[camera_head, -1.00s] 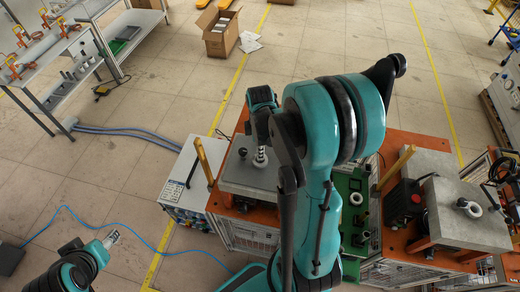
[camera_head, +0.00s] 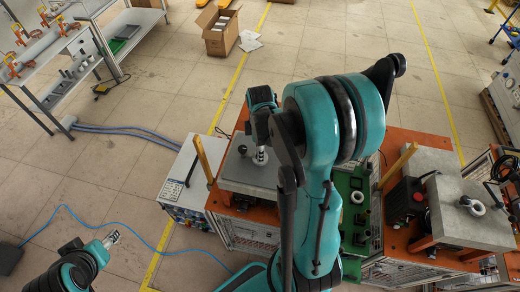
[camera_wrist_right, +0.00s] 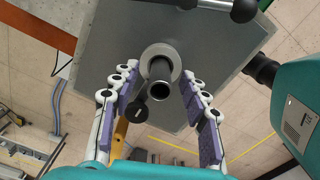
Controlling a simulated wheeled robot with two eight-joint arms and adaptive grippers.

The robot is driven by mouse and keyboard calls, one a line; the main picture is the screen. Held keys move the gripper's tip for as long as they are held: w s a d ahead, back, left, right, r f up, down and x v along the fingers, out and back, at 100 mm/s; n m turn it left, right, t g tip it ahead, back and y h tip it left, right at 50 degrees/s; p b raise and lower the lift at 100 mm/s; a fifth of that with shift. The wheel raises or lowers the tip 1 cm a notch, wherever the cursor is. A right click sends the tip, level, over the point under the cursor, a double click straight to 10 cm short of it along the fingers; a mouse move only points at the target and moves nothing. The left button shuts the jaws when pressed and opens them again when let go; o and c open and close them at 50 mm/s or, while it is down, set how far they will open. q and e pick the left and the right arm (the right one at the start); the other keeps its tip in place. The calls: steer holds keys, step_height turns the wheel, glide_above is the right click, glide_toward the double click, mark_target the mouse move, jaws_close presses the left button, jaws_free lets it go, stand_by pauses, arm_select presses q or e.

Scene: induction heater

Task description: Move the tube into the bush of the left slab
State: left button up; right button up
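The left slab (camera_head: 235,172) is a grey plate on an orange-topped stand. It also fills the upper middle of the right wrist view (camera_wrist_right: 105,45). There, a pale ring-shaped bush (camera_wrist_right: 175,58) lies on the slab. A dark hollow metal tube (camera_wrist_right: 159,72) shows inside the ring and points toward the camera; its depth in the bush cannot be told. My right gripper (camera_wrist_right: 158,80) has its fingers spread on either side of the tube, with gaps. In the head view, my right arm partly covers the slab. My left gripper (camera_head: 112,238) is far left, away from the slabs; its opening is unclear.
The right slab (camera_head: 465,230) carries another pale ring (camera_head: 471,206). A green panel (camera_head: 353,210) sits between the stands. In the wrist view, a black ball-ended handle (camera_wrist_right: 243,10) and a black knob (camera_wrist_right: 134,116) are near the slab. A grey box (camera_head: 188,185) stands left.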

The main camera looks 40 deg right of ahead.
steer(key=shift+r, duration=0.1)
step_height(320, 180, up, 12)
stand_by(0.5)
steer(key=shift+s, duration=0.1)
stand_by(0.5)
